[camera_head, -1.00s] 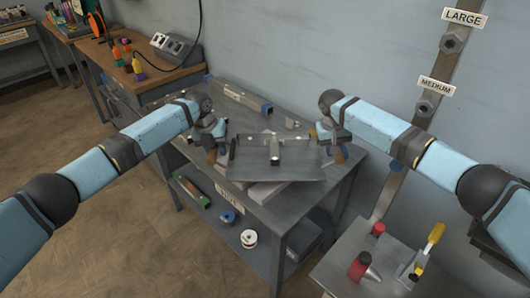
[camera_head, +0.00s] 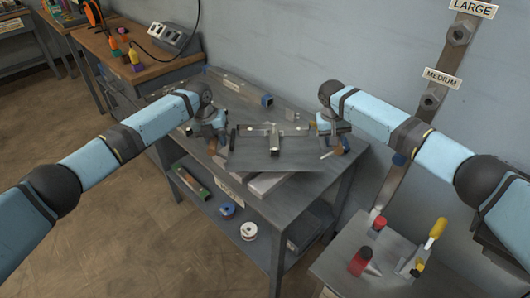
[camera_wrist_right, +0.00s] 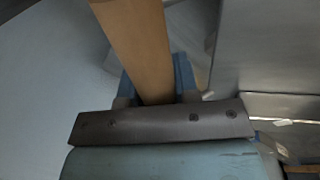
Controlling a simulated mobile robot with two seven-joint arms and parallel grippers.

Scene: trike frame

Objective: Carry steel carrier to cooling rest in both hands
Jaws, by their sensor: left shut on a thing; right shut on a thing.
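The steel carrier (camera_head: 249,158) is a flat grey plate with a T-shaped metal frame (camera_head: 275,141) on top. In the head view it is over the grey workbench, roughly level. My left gripper (camera_head: 213,142) is shut on its left wooden handle. My right gripper (camera_head: 336,143) is shut on its right wooden handle, which fills the upper middle of the right wrist view (camera_wrist_right: 138,45). A pale slab (camera_head: 268,184) shows partly under the carrier's front edge. I cannot tell whether the plate touches it, nor whether it is the cooling rest.
The workbench (camera_head: 312,184) has a metal bar (camera_head: 235,86) and blue block (camera_head: 267,101) behind the carrier. Its lower shelf holds spools (camera_head: 249,231). The wall is close behind.

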